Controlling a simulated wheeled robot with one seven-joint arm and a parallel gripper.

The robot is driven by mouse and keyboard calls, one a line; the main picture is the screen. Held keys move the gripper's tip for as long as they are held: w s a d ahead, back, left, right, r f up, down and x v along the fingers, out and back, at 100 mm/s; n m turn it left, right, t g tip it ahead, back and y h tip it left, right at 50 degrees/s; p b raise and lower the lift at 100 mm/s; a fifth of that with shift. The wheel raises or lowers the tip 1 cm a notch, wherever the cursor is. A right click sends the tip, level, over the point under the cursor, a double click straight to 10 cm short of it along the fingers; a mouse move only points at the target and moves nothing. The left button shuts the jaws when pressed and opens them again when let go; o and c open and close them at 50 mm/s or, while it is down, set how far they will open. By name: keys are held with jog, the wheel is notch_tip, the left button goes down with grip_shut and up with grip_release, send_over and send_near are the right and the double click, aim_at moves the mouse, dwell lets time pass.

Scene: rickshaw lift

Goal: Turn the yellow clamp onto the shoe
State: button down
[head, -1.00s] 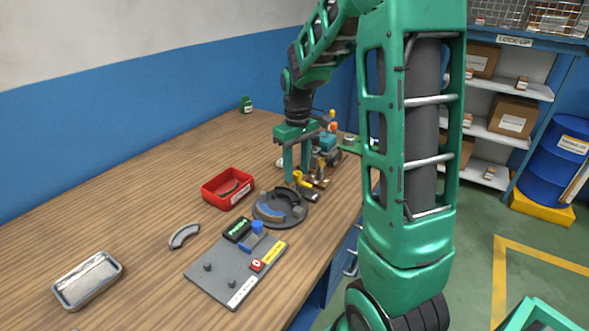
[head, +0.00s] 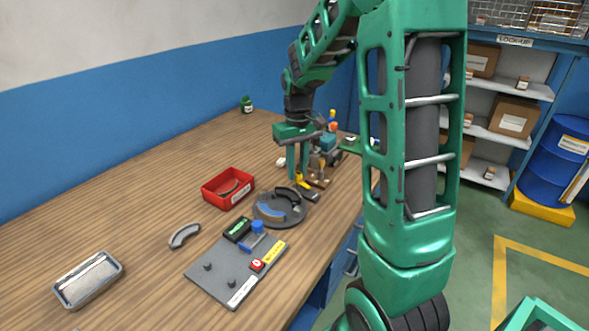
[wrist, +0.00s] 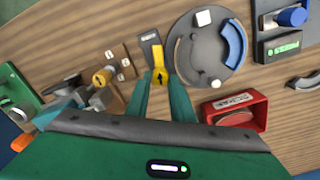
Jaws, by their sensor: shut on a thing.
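The yellow clamp (wrist: 158,76) has a black arrow on it and lies between my fingertips at the edge of the round dark plate. It also shows in the head view (head: 301,182), partly hidden by the fingers. My gripper (wrist: 158,82) points down and is shut on the clamp; it also shows in the head view (head: 297,172). A dark bar (wrist: 150,38) with a pale label extends beyond the clamp. The round plate (wrist: 205,75) carries a blue curved shoe (wrist: 232,45) on its far side from the clamp and a dark curved piece (wrist: 181,52) nearer it.
A red bin (head: 214,196) stands close beside the plate. A grey board (head: 215,279) with a green-labelled box and a blue knob is in front. A loose grey curved piece (head: 184,236) and a metal tray (head: 87,279) lie left. Wooden blocks (wrist: 120,62) and tools crowd the gripper's other side.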

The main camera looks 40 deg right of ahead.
aim_at(298, 172)
jog(key=m, duration=0.4)
jog(key=shift+d+m, duration=0.1)
jog(key=shift+m, duration=0.2)
jog(key=m, duration=0.3)
jog(key=shift+m, duration=0.3)
jog(key=m, duration=0.3)
jog(key=shift+m, duration=2)
jog(key=shift+r, duration=0.1)
jog(key=c, duration=1.5)
grip_release()
jog(key=shift+c, duration=0.2)
notch_tip(298, 172, up, 11)
jog(key=shift+f, duration=0.2)
